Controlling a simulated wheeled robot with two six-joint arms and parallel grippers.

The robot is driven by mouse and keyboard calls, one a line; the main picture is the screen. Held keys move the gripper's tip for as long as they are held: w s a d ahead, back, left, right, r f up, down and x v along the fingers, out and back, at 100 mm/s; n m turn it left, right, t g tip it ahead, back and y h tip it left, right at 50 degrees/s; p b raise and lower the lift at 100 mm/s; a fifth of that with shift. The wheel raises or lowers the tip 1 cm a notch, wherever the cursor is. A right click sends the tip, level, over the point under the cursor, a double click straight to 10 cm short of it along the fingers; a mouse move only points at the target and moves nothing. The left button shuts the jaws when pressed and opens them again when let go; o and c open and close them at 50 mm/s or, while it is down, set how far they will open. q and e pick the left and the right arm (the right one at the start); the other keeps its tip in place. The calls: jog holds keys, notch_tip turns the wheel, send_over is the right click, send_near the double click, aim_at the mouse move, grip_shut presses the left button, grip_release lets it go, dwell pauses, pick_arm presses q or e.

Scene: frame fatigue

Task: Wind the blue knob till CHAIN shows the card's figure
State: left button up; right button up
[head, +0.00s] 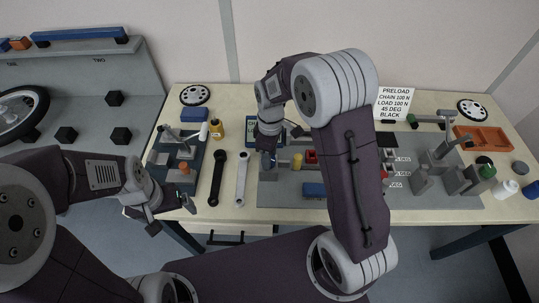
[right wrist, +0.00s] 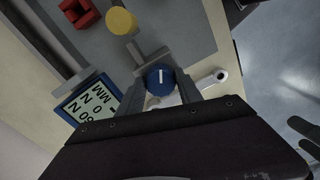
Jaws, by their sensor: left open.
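The blue knob (right wrist: 160,77) with a white pointer line sits between the two fingers of my right gripper (right wrist: 163,82). The fingers appear to touch it on both sides. In the head view my right gripper (head: 268,158) is over the left end of the grey plate. The blue-framed display (right wrist: 90,104) appears upside down in the right wrist view; I read about 60 N, 0 N and MM, the labels being cut off. The white card (head: 396,104) reads PRELOAD CHAIN 100 N, LOAD 100 N, 45 DEG, BLACK. My left gripper (head: 174,214) is open and empty at the table's front left.
Two wrenches, one black (head: 217,178) and one light (head: 242,178), lie left of the grey plate (head: 285,193). A yellow cylinder (right wrist: 121,21) and a red block (right wrist: 80,12) are near the knob. An orange tray (head: 484,139) and bottles stand at the right. My right arm hides the table's middle.

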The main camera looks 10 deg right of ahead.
jog(key=shift+r+m+p, duration=0.2)
jog(key=shift+m+p, duration=0.1)
jog(key=shift+p, duration=0.1)
jog(key=shift+c, duration=0.4)
jog(key=shift+s+r+m+p, duration=0.1)
jog(key=shift+m+p, duration=0.4)
jog(key=shift+m, duration=0.8)
jog(key=shift+f+m+p, duration=0.25)
jog(key=shift+m+p, duration=0.1)
jog(key=shift+m, duration=0.25)
jog(key=o, duration=1.4)
jog(key=shift+c, duration=0.2)
notch_tip(320, 180, up, 9)
jog(key=shift+d, duration=0.2)
